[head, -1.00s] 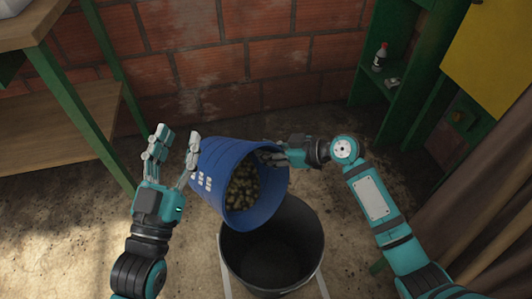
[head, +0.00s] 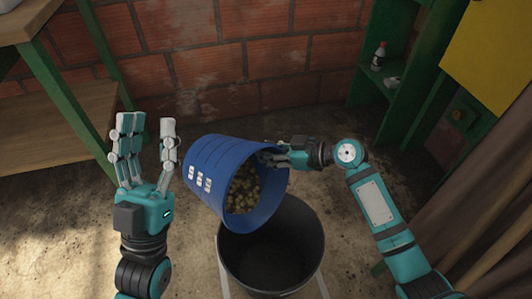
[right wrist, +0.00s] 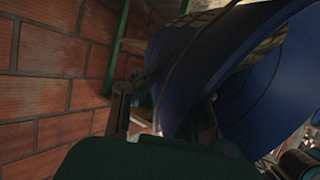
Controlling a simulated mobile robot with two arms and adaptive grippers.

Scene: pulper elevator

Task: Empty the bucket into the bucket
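A blue bucket (head: 215,160) is tilted in the head view, its mouth toward the camera and slightly down to the right. Brown-green, bean-like contents (head: 243,190) lie inside it. It also fills much of the right wrist view (right wrist: 190,65). My right gripper (head: 270,157) is shut on the blue bucket's rim at its right side. A black bucket (head: 270,255) stands upright on the floor below, and its inside looks dark and empty. My left gripper (head: 148,140) is open and empty, fingers up, to the left of the blue bucket and apart from it.
A wooden bench with green legs (head: 60,125) stands at the left. A brick wall (head: 250,70) is behind. A green shelf (head: 385,75) with a small bottle (head: 379,55) and a brown curtain (head: 490,220) are at the right. The floor around the black bucket is mostly clear.

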